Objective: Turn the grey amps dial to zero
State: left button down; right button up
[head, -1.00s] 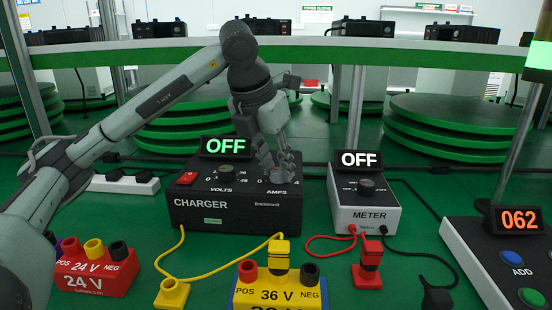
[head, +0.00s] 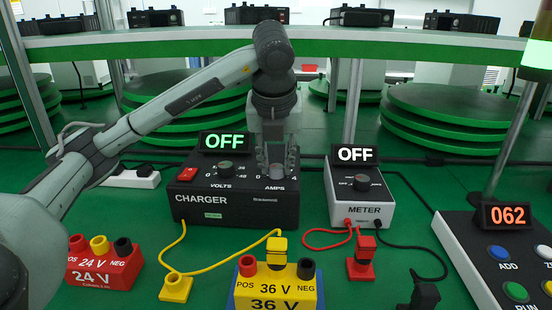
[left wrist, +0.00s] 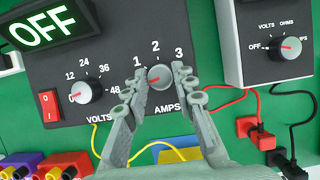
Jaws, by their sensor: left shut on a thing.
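The charger (head: 236,206) is a black box with an OFF display. Its grey amps dial (left wrist: 159,77) has a red pointer mark toward the left; the numbers 1, 2 and 3 show above it. My left gripper (left wrist: 159,82) points down onto the panel, its fingers on either side of the dial and shut on it. It also shows over the amps side in the head view (head: 277,168). The fingers hide both ends of the scale, so the exact reading is unclear. My right gripper is not in view.
The volts dial (left wrist: 80,92) and red switch (left wrist: 47,104) are left of the amps dial. The meter (head: 362,192), reading OFF, stands close on the right. The yellow 36 V block (head: 275,290) and yellow and red leads lie in front.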

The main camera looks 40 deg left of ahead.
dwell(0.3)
pick_arm(q)
jog(key=c, duration=1.2)
grip_release()
jog(key=shift+v, duration=6)
